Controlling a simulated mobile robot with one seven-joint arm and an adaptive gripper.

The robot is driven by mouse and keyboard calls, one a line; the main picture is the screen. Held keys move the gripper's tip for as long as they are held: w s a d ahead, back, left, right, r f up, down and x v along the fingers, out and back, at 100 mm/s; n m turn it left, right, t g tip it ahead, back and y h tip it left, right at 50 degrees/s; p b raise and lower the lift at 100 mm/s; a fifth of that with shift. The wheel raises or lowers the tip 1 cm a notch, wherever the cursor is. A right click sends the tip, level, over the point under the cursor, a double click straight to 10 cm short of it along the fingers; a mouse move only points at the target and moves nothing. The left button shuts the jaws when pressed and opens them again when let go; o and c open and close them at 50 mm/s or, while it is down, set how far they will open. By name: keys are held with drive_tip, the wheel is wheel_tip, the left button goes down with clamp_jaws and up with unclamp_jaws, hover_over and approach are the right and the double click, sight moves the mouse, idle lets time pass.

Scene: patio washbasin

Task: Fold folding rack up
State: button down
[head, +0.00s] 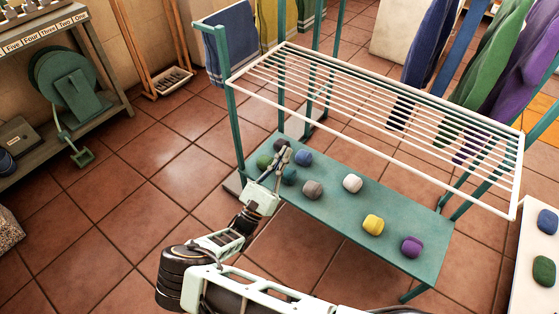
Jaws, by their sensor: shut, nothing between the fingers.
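The folding rack (374,101) is a white wire panel with a green frame. The panel lies out roughly level, tilted in the picture, above a green lower shelf (330,205). My gripper (284,157) is shut and empty at the left end of that shelf. It appears in front of the shelf, below the left part of the wire panel and apart from it. Whether the fingertips touch the shelf or the pieces behind them cannot be told.
Several coloured rounded pieces, such as a yellow one (373,224) and a purple one (411,246), sit on the shelf. A grey bench (60,140) stands at left. A white surface (535,255) is at right. Tiled floor is clear at left.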

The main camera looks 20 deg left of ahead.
drive_tip(key=w+d+r, duration=0.1)
drive_tip(key=w+r, duration=0.3)
drive_tip(key=r, duration=0.2)
drive_tip(key=shift+w+d+r+p, duration=0.2)
drive_tip(key=shift+d+r+p, duration=0.05)
drive_tip(key=shift+d+p, duration=0.05)
drive_tip(key=shift+r, duration=0.1)
